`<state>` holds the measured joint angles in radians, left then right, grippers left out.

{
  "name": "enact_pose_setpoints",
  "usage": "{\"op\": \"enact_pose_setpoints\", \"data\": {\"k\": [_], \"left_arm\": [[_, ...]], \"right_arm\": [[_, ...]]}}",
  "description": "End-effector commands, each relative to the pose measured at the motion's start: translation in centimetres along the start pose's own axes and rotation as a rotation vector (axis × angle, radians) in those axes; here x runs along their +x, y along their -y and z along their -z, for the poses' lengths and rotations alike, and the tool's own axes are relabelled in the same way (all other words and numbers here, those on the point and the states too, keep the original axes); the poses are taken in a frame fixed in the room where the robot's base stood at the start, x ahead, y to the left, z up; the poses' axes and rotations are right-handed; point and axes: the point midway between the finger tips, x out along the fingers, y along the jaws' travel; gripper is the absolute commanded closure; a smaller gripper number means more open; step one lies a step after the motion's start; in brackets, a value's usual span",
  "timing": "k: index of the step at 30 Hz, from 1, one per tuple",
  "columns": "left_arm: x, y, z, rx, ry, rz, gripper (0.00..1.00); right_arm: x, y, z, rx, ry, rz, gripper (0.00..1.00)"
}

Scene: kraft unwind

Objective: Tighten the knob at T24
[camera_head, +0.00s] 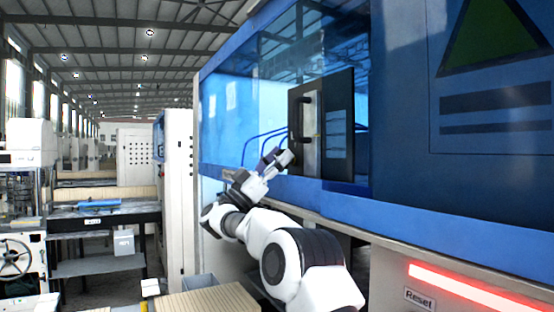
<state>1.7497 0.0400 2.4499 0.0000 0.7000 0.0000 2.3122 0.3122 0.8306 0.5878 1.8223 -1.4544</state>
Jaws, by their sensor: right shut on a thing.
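My right arm reaches up from the lower middle to the blue machine (400,212). My right gripper (280,158) is at the lower left edge of an open black door panel (338,120), in front of the machine's window opening. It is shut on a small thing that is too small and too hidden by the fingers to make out. No label reading T24 and no clear knob can be read in this view. My left gripper is not in view.
The black panel has a dark handle (305,117) just above my right gripper. Blue hoses run behind the gripper. A lit red strip and a Reset label (419,299) are at lower right. A wooden slatted surface (208,303) lies below; a bench with shelves (105,217) stands left.

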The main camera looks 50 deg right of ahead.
Motion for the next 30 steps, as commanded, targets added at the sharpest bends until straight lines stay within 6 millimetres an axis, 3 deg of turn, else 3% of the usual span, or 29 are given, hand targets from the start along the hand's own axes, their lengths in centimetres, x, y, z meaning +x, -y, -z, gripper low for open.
{"op": "enact_pose_setpoints", "data": {"k": [12, 27, 28, 30], "left_arm": [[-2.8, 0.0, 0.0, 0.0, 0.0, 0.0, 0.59], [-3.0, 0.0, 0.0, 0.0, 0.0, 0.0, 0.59], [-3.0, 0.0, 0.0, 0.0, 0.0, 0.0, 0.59], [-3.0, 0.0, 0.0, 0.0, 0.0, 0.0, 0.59]], "right_arm": [[0.2, -0.1, 0.2, 0.144, 0.0, -0.144, 0.85], [0.0, -0.1, 0.0, 0.161, 0.0, -0.16, 0.85], [0.0, -0.1, 0.0, 0.16, 0.0, -0.16, 0.39], [0.0, -0.1, 0.0, 0.16, 0.0, -0.16, 0.24]]}}
